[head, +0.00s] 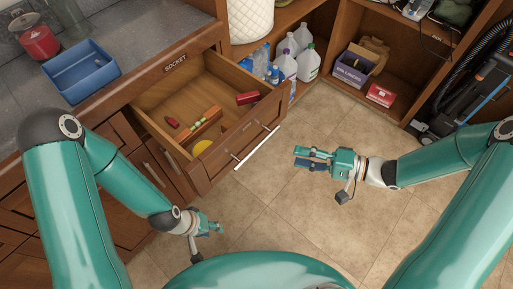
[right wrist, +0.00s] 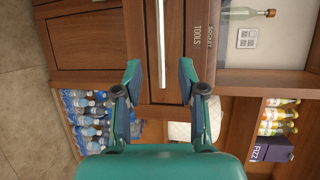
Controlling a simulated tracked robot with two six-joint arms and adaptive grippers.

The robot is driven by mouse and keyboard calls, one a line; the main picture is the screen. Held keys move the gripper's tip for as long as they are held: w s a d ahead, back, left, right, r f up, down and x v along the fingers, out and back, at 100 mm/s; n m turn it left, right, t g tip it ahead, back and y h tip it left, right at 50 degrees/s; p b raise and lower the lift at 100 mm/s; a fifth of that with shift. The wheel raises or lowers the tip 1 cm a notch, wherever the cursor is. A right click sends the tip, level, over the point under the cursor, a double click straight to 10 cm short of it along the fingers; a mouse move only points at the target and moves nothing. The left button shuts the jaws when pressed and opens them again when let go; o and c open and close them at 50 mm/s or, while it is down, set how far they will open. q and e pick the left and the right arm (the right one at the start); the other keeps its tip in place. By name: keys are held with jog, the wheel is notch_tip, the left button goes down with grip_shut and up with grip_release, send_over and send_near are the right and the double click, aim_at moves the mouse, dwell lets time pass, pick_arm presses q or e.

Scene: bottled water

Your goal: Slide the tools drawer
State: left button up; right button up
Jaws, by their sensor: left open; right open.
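The tools drawer (head: 228,136) is pulled out from under the counter in the head view. Inside lie a red box (head: 247,98), a small red item, a long orange-brown item and a yellow round item. Its long pale bar handle (head: 257,147) runs along the front; it also shows in the right wrist view (right wrist: 161,45), where a TOOLS label is readable. My right gripper (head: 300,158) is open and empty, a little right of the handle and apart from it. In the right wrist view the handle lies between its fingers' lines. My left gripper (head: 217,228) is open and empty, lower left.
A blue tray (head: 82,71) and a red jar (head: 37,40) stand on the counter. White jugs (head: 285,64) and bottles fill the shelf behind the drawer. A purple box (head: 350,72) and red box sit in the right cubby. Tiled floor (head: 325,112) is clear around my right gripper.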

aim_at(257, 147)
jog(key=x, duration=1.3)
jog(key=shift+a, duration=0.1)
jog(key=shift+f, duration=0.1)
grip_shut()
